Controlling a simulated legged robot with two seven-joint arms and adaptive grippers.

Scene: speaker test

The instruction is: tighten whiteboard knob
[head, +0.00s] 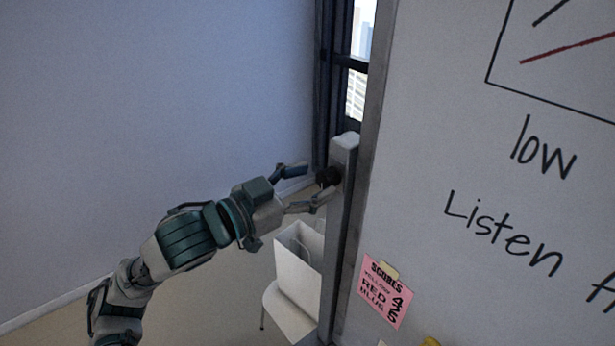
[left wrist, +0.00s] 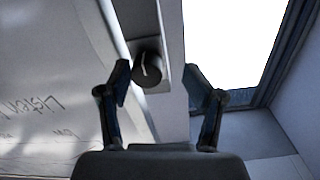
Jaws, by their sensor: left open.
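The whiteboard (head: 450,130) fills the right side of the head view, with handwriting on it. Its dark round knob (head: 327,177) sits on the side of the grey upright post (head: 345,160) at the board's left edge. My left gripper (head: 312,185) is open, with its fingertips close to the knob. In the left wrist view the knob (left wrist: 148,70) shows a light line on its face and lies ahead, between the two open fingers (left wrist: 158,88), nearer the left one. I cannot tell whether a finger touches it. My right gripper is not in view.
A white chair (head: 290,310) with a white paper bag (head: 299,262) on it stands below and behind my left gripper. A window (head: 357,75) is behind the post. A pink score note (head: 384,291) is on the board. The space toward the left wall is clear.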

